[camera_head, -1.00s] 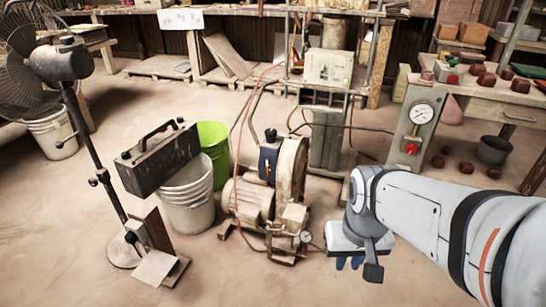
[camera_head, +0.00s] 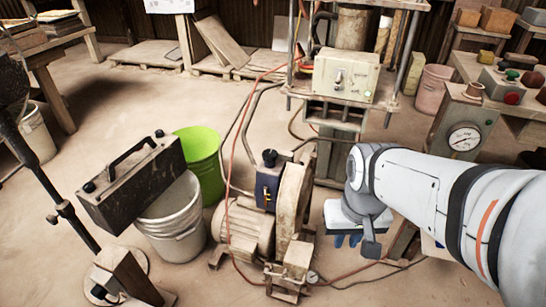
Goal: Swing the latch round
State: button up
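A beige control box (camera_head: 352,72) sits on the tile press at upper centre. A small dark lever or latch (camera_head: 339,78) shows on its front face, too small to tell its exact position. A green light shows to the lever's right. My gripper (camera_head: 347,241) hangs at right of centre, pointing down, below and in front of the box and apart from it. Most of the fingers are hidden, and nothing is clearly held.
A motor pump (camera_head: 245,230) with hoses stands on the floor at centre. A dark toolbox (camera_head: 133,182) rests on a white bucket (camera_head: 172,225) beside a green bucket (camera_head: 200,150). A gauge panel (camera_head: 464,137) and workbench stand at right.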

jog(key=shift+w, duration=0.4)
jog(key=shift+w, duration=0.1)
jog(key=n+g+h, duration=0.1)
jog(key=n+h, duration=0.3)
jog(key=n, duration=0.5)
send_over(277, 275)
jog(key=d, duration=0.3)
notch_tip(277, 275, down, 18)
jog(key=a+f+n+h, duration=0.1)
jog(key=a+f+n, duration=0.5)
jog(key=f, duration=0.9)
jog(key=shift+m, duration=0.3)
jog(key=b+x, duration=0.1)
jog(key=x, duration=0.1)
jog(key=a+b+x, duration=0.1)
jog(key=x, duration=0.1)
jog(key=b+x, duration=0.1)
jog(key=x, duration=0.2)
jog(key=shift+a+f, duration=0.15)
jog(key=shift+f, duration=0.45)
jog(key=shift+c, duration=0.4)
